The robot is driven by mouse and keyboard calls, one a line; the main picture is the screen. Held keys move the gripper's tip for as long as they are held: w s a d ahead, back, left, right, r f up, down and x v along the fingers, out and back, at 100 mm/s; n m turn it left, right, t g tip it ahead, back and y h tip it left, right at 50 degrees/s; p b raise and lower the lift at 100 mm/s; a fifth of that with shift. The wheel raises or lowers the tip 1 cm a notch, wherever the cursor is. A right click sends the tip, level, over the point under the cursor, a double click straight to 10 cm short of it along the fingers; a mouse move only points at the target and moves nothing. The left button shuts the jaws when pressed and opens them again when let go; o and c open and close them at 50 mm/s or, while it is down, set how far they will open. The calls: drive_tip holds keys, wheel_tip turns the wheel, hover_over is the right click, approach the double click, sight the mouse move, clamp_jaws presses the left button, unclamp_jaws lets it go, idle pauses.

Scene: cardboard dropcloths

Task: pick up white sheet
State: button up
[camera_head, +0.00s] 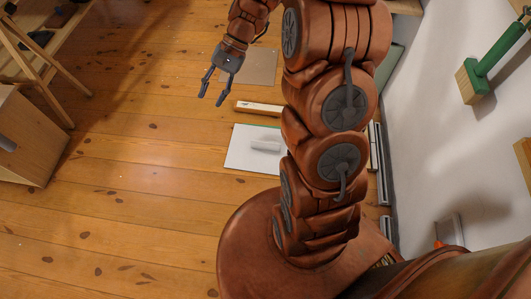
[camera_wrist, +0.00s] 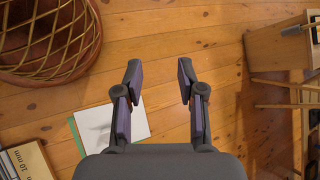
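The white sheet (camera_head: 240,158) lies flat on the wooden floor, left of my arm in the head view. A pale grey shape (camera_head: 265,145) shows on it, and my arm hides its right side. In the wrist view the sheet (camera_wrist: 136,122) has a green edge on its left and is partly covered by a finger. My gripper (camera_head: 212,98) is open and empty, above the floor and up-left of the sheet in the head view. In the wrist view the fingers (camera_wrist: 159,76) are spread, with bare planks between their tips.
A long pale-topped strip (camera_head: 258,108) lies just above the sheet in the head view, and a tan board (camera_head: 259,66) lies further up. A wooden cabinet (camera_head: 28,140) stands at left. A green-handled brush (camera_head: 490,65) is at the right wall. The floor at left-centre is clear.

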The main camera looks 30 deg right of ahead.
drive_tip(key=w+d+f+m+t+y+b, duration=0.1)
drive_tip(key=w+d+f+m+b, duration=0.2)
drive_tip(key=f, duration=0.4)
drive_tip(key=w+d+f+m+t+y+b, duration=0.1)
drive_tip(key=w+d+f+b, duration=0.25)
drive_tip(key=f, duration=0.45)
drive_tip(key=m+t+b, duration=0.8)
drive_tip(key=m+b, duration=0.5)
drive_tip(key=b, duration=0.3)
approach(266, 143)
drive_tip(key=shift+w+a+f+h, duration=0.2)
drive_tip(key=shift+w+a, duration=0.15)
drive_tip(key=shift+a, duration=0.25)
drive_tip(key=shift+w+a+f+h, duration=0.1)
drive_tip(key=shift+w+a+h, duration=0.1)
drive_tip(key=shift+w+a, duration=0.25)
drive_tip(key=shift+b+x, duration=0.5)
drive_tip(key=shift+x, duration=0.8)
drive_tip(key=b+x, duration=0.2)
drive_tip(key=x, duration=0.2)
drive_tip(key=shift+w+f+b, duration=0.1)
drive_tip(key=shift+f+b, duration=0.15)
drive_tip(key=shift+b, duration=0.1)
drive_tip(key=shift+w+a, duration=0.25)
drive_tip(key=shift+w, duration=0.05)
